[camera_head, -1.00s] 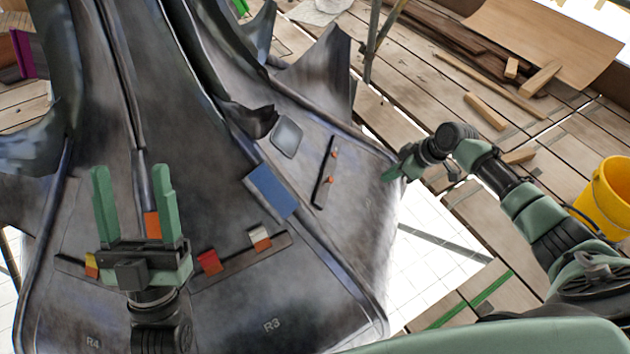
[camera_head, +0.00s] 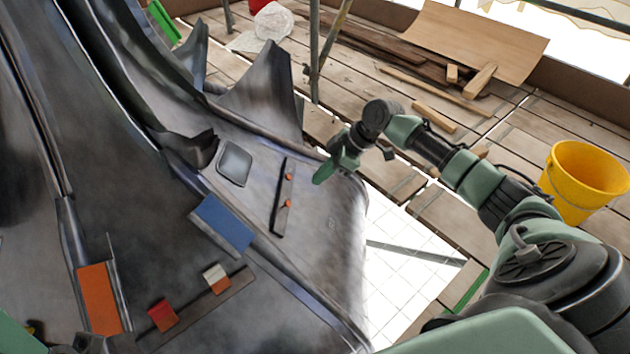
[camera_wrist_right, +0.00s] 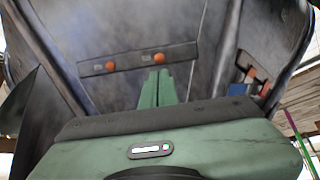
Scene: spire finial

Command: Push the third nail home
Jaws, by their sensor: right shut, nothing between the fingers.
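A dark strip (camera_head: 281,212) with two orange nail heads, an upper one (camera_head: 289,177) and a lower one (camera_head: 288,203), lies on the grey metal panel right of centre in the head view. In the right wrist view the strip (camera_wrist_right: 135,60) runs across the panel, with one orange head (camera_wrist_right: 110,66) left of the fingers and one (camera_wrist_right: 159,57) just beyond their tips. My right gripper (camera_head: 320,178) is shut and empty, right of the strip; its fingers (camera_wrist_right: 158,76) are together. I cannot tell whether they touch anything. My left gripper shows only partly at the lower-left edge.
A blue block (camera_head: 223,225), an orange block (camera_head: 99,298), a red block (camera_head: 163,315) and a small orange-and-white block (camera_head: 216,278) are on the panel. A yellow bucket (camera_head: 580,182) stands right on the planks. A white gap lies beyond the panel's right edge.

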